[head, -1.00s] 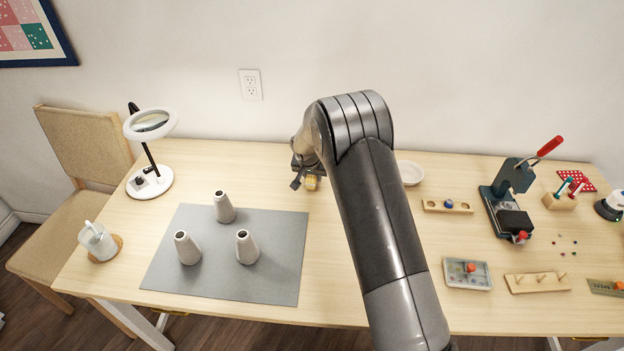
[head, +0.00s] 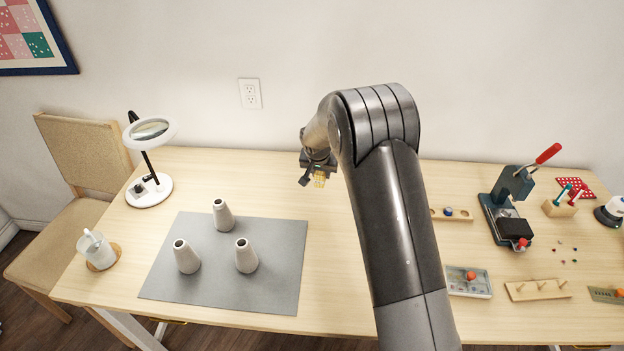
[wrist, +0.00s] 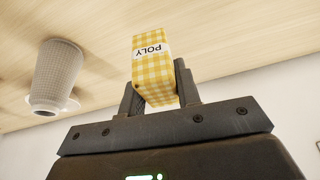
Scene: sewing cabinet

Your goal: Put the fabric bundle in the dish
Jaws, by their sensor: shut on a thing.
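The fabric bundle (wrist: 158,80) is a yellow-and-white checked block with a white "POLY" label, seen close in the wrist view. My gripper (wrist: 158,91) is shut on it, with one finger on each side.
A grey mat (head: 170,283) carries three grey cones (head: 245,256) left of my arm. A magnifier lamp (head: 150,188) and a cup (head: 97,250) stand further left. A press (head: 508,205), a grey tray (head: 470,290) and peg racks (head: 538,290) are to the right.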

